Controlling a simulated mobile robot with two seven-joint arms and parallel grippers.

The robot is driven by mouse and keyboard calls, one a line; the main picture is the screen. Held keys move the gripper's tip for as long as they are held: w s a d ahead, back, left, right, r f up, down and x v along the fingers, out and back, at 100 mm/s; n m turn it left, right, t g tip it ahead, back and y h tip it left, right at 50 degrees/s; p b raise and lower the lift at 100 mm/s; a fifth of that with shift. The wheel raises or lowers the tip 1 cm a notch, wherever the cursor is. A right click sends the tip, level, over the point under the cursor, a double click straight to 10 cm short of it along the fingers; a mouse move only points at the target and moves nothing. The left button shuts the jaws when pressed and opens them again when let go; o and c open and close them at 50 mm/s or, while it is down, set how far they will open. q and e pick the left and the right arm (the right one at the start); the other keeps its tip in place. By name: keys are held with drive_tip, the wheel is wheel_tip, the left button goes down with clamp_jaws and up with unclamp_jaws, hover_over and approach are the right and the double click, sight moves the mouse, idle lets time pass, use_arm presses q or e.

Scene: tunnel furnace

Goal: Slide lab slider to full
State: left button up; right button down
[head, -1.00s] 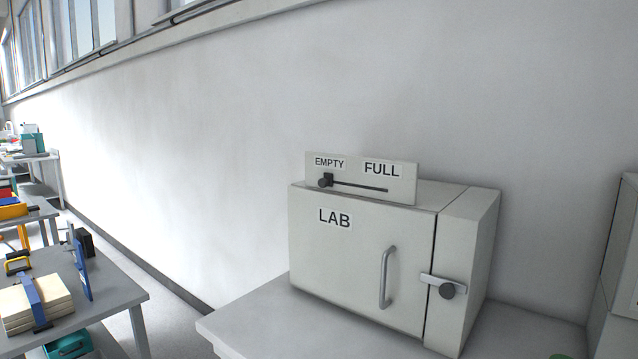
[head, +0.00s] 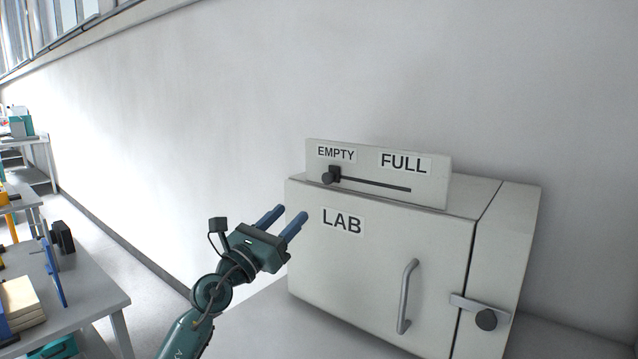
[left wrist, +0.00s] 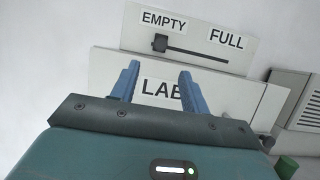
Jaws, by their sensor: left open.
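The lab slider knob (head: 330,175) is dark and sits at the left end of its slot, under the EMPTY label. The slot runs right to below the FULL label (head: 405,163) on an upright plate on top of the white LAB box (head: 380,250). The knob also shows in the left wrist view (left wrist: 160,43), beyond the fingertips. My left gripper (head: 288,215) is open and empty, with blue fingers, to the left of and below the knob and apart from it. My right gripper is not in view.
The box has a front handle (head: 408,297) and a latch knob (head: 486,319) at its right. A plain wall stands behind. Tables with blocks and tools (head: 90,300) are at the left. The air around the plate's front is clear.

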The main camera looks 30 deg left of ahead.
sight(326, 179)
use_arm(q)
drive_tip(key=p+x, duration=0.1)
drive_tip(key=x, duration=1.1)
drive_tip(key=shift+d, duration=0.15)
clamp_jaws()
